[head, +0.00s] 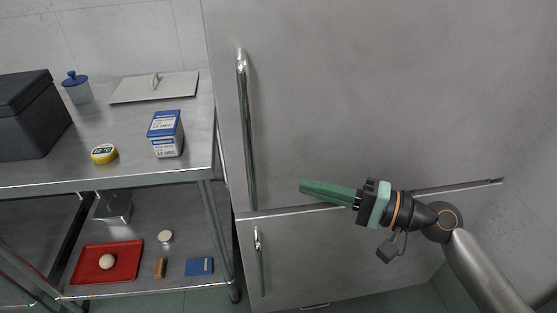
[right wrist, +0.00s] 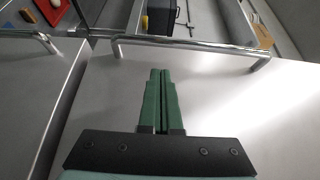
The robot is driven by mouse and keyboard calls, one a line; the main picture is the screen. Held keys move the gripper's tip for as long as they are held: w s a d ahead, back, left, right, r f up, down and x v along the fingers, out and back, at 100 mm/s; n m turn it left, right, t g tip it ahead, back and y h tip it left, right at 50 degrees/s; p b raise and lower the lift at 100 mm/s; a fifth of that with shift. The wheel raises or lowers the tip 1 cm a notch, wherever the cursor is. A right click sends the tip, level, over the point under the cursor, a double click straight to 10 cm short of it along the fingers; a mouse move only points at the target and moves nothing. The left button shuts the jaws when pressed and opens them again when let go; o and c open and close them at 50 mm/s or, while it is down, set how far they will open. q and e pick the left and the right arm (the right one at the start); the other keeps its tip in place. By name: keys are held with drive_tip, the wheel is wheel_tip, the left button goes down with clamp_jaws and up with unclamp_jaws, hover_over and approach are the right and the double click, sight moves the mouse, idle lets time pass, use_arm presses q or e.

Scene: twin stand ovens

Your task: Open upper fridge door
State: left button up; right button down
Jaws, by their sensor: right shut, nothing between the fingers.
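The upper fridge door (head: 370,90) is a large grey metal panel and looks shut, with a long upright chrome handle (head: 247,130) near its left edge. My right gripper (head: 302,187) is in front of the lower part of this door, to the right of the handle and apart from it. Its green fingers are shut with nothing between them and point left. In the right wrist view the fingers (right wrist: 160,75) point towards the chrome handle (right wrist: 190,45), which crosses the top of the picture. My left gripper is not in view.
The lower door (head: 330,255) has a shorter handle (head: 259,262). At left, a steel table (head: 130,180) carries a dark box (head: 30,120), a jar (head: 77,88), a blue-white carton (head: 166,134) and a yellow timer (head: 104,153). A red tray (head: 85,270) lies on its lower shelf.

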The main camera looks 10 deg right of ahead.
sight(266, 175)
drive_tip(key=p+x, duration=0.1)
drive_tip(key=x, duration=0.7)
drive_tip(key=shift+w+a+r+p, duration=0.1)
drive_tip(key=shift+r+p, duration=0.05)
drive_tip(key=shift+p, duration=0.15)
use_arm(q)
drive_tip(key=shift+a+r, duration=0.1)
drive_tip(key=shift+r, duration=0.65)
use_arm(e)
drive_tip(key=shift+w+a, duration=0.35)
drive_tip(key=shift+a, duration=0.2)
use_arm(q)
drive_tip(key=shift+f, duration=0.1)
use_arm(e)
drive_tip(key=shift+s, duration=0.15)
